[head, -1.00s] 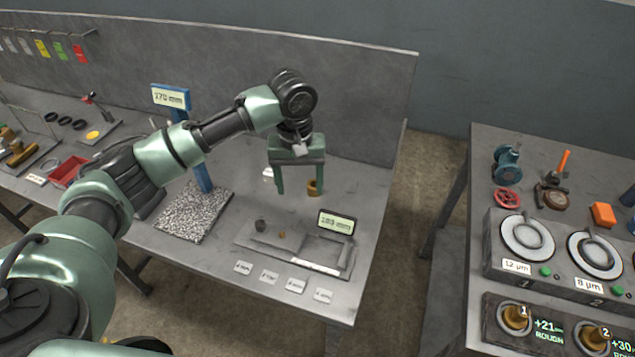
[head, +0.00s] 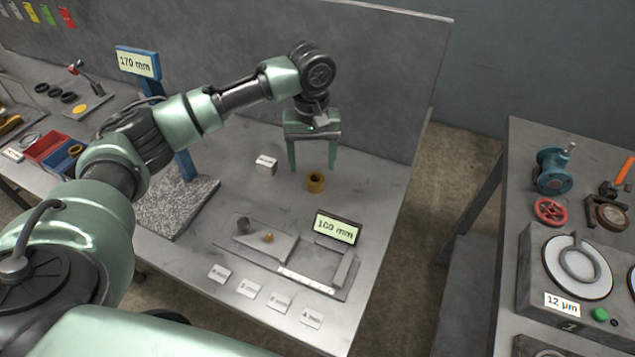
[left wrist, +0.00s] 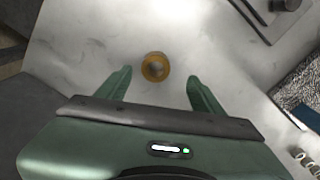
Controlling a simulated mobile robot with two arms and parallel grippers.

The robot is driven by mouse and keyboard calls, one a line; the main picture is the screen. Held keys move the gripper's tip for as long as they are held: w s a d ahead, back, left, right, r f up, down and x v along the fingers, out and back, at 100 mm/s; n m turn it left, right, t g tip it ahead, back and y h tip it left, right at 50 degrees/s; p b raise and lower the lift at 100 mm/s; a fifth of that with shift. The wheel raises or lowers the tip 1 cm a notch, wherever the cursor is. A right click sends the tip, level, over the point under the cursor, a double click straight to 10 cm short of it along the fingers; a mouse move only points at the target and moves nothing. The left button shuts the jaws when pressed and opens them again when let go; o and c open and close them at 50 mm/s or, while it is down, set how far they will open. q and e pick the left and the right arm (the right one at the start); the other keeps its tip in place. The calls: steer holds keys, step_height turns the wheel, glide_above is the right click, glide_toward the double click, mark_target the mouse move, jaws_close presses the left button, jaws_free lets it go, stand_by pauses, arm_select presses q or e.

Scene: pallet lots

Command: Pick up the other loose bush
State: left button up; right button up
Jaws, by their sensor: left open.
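A brass-coloured bush (head: 316,182), a short hollow ring, stands alone on the grey bench. It also shows in the left wrist view (left wrist: 155,67), seen from above, in line with the gap between the fingers and a little beyond their tips. My left gripper (head: 312,170) is open and empty, pointing down above and just behind the bush. Its two green fingers are apart and do not touch it. In the left wrist view the open left gripper (left wrist: 160,80) has bare bench between its fingers. My right gripper is not in view.
A small white block (head: 265,164) stands left of the bush. A measuring tray (head: 225,243) with a "100 mm" display (head: 337,229) lies in front. A speckled slab (head: 165,215) with a blue post is at left. A grey panel (head: 385,70) rises behind.

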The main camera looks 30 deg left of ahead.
mark_target(315, 177)
arm_select(q)
steer(key=shift+s+f, duration=0.1)
steer(key=shift+f, duration=0.35)
steer(key=f, duration=0.5)
steer(key=shift+w+d, duration=0.15)
steer(key=shift+w, duration=0.25)
jaws_close()
steer(key=shift+r, duration=0.15)
